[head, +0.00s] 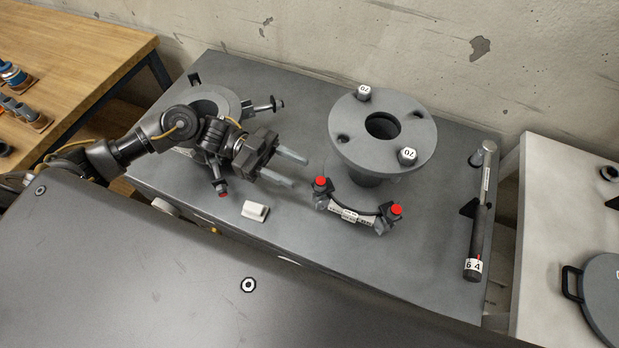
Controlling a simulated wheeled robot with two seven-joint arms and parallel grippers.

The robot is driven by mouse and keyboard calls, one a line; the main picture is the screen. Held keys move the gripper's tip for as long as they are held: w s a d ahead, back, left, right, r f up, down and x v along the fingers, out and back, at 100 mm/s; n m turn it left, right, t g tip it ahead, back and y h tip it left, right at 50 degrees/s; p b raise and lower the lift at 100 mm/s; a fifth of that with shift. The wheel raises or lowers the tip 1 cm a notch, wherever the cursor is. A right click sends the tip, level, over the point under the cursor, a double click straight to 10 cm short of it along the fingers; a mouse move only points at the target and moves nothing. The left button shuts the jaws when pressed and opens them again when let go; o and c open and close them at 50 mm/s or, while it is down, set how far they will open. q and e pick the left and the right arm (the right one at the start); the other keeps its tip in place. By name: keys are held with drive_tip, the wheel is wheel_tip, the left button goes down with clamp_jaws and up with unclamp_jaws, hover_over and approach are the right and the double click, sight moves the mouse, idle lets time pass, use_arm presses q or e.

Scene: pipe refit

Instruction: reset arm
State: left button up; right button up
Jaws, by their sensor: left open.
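My left gripper (298,171) is open, with its two grey fingers pointing right above the dark grey workbench (300,247). Nothing shows between the fingers. My left arm (140,140) comes in from the left and partly covers a round grey flange (212,101) with dark clamp-like parts around it. To the right of the fingers stands a grey flanged pipe piece (345,138) with white-topped bolts marked 70. My right gripper is not in view.
A curved piece with red caps (350,212) lies in front of the flanged pipe. A small white block (255,211) lies left of it. A dark cylinder marked 64 (480,215) is at the right. A wooden table (75,50) is at far left, a white surface (560,180) at far right.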

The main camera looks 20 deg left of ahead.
use_arm(q)
drive_tip(key=shift+w+a, duration=0.1)
drive_tip(key=shift+a, duration=0.65)
drive_tip(key=shift+r, duration=0.1)
